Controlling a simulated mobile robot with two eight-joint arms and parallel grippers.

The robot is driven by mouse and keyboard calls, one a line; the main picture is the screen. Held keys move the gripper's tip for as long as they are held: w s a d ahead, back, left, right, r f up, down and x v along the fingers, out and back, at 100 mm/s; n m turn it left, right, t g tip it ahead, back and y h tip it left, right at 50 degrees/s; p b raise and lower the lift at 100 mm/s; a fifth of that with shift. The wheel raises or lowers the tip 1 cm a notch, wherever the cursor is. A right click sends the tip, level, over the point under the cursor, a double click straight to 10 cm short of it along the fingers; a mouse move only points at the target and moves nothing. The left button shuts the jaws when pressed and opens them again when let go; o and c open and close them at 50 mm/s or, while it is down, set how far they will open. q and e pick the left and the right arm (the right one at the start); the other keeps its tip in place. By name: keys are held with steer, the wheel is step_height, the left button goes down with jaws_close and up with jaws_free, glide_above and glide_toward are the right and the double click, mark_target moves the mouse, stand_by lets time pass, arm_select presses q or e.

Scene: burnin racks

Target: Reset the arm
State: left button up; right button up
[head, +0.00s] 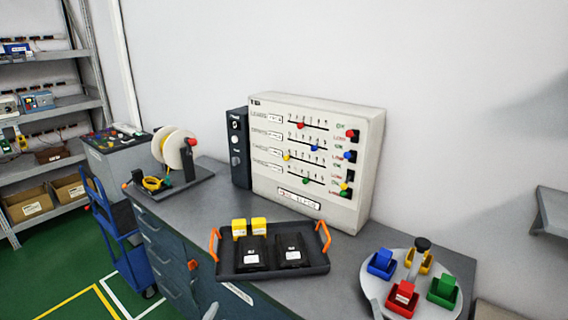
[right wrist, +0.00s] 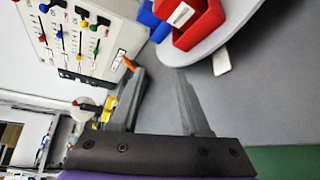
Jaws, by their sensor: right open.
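My right gripper (right wrist: 160,78) shows in the right wrist view with its two grey fingers apart and nothing between them. It is over the grey workbench (right wrist: 248,95), with the red bin (right wrist: 198,22) ahead and to the right of the fingers in that view. In the head view I cannot clearly make out this gripper; only small pale pieces show at the bottom edge. My left gripper is not in view.
The workbench (head: 215,190) carries a slider panel (head: 310,190), a black tray (head: 270,272) with orange handles, a round turntable (head: 380,287) with coloured bins, and a reel stand (head: 180,190). A blue cart (head: 125,225) and shelving (head: 60,105) stand left.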

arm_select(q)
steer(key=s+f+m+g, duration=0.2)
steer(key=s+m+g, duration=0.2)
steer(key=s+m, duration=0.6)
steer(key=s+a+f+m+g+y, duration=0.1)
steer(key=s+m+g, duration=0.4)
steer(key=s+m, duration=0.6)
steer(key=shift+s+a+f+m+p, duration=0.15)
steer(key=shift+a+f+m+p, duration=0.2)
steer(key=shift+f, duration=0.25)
arm_select(e)
steer(key=s+a+f+m+g, duration=0.1)
steer(key=s+m+g, duration=0.2)
steer(key=s+m, duration=0.4)
steer(key=s+a+f+m+g+y, duration=0.1)
steer(key=s+a+f+m+g, duration=0.1)
steer(key=s+m, duration=0.5)
steer(key=s+a+f+m+g+y, duration=0.1)
steer(key=s+f+m+g, duration=0.1)
steer(key=s+m+g, duration=0.2)
steer(key=s+m, duration=0.3)
steer(key=shift+s+a+f, duration=0.2)
steer(key=shift+a, duration=0.2)
